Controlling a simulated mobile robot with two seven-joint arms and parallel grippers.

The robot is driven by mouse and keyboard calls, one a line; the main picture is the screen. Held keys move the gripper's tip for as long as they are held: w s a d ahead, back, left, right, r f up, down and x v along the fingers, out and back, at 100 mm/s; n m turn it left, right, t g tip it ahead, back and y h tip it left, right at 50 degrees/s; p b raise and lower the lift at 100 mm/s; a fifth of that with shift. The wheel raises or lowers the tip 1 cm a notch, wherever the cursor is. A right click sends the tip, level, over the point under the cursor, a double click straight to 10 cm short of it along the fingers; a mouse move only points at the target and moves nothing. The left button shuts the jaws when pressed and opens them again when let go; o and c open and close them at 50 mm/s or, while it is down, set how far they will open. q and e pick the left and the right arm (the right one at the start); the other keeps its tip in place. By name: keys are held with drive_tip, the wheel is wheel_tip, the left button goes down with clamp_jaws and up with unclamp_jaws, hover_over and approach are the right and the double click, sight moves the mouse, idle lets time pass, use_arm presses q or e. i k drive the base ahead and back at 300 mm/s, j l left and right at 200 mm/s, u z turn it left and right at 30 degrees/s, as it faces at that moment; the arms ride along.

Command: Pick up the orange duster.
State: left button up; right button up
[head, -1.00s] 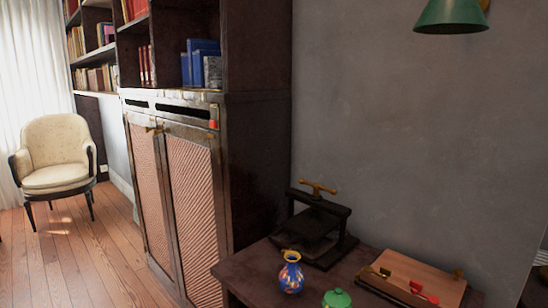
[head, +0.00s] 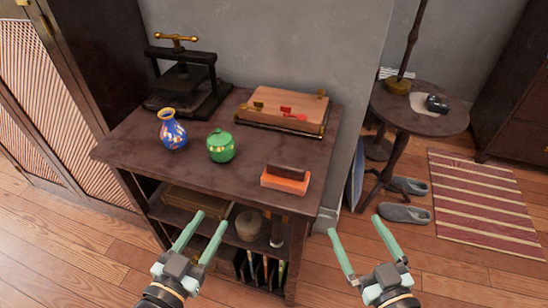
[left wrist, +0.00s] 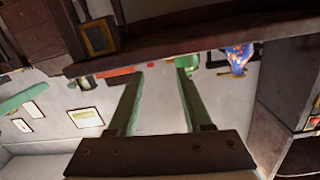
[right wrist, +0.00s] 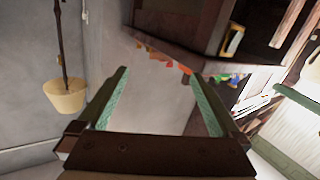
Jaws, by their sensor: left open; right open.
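The orange duster (head: 285,180) lies near the front right of the dark wooden cabinet top (head: 240,176). It has an orange lower part and a dark brown block on top. My left gripper (head: 208,228) is open and empty, in front of the cabinet and to the left of the duster in the head view. It also shows open in the left wrist view (left wrist: 160,70). My right gripper (head: 355,224) is open and empty, in front and to the right of the cabinet. It shows open in the right wrist view (right wrist: 158,75).
A blue patterned vase (head: 172,134) and a green lidded pot (head: 221,147) stand left of the duster. Behind are a wooden board (head: 285,105) and a dark press (head: 185,85). A round side table (head: 435,122) stands right. Slippers (head: 404,213) lie on the floor.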

sight(283, 176)
drive_tip(key=l+u, duration=0.6)
drive_tip(key=u, duration=0.2)
drive_tip(key=l+u, duration=0.45)
drive_tip(key=k+j, duration=0.05)
drive_tip(key=j, duration=0.1)
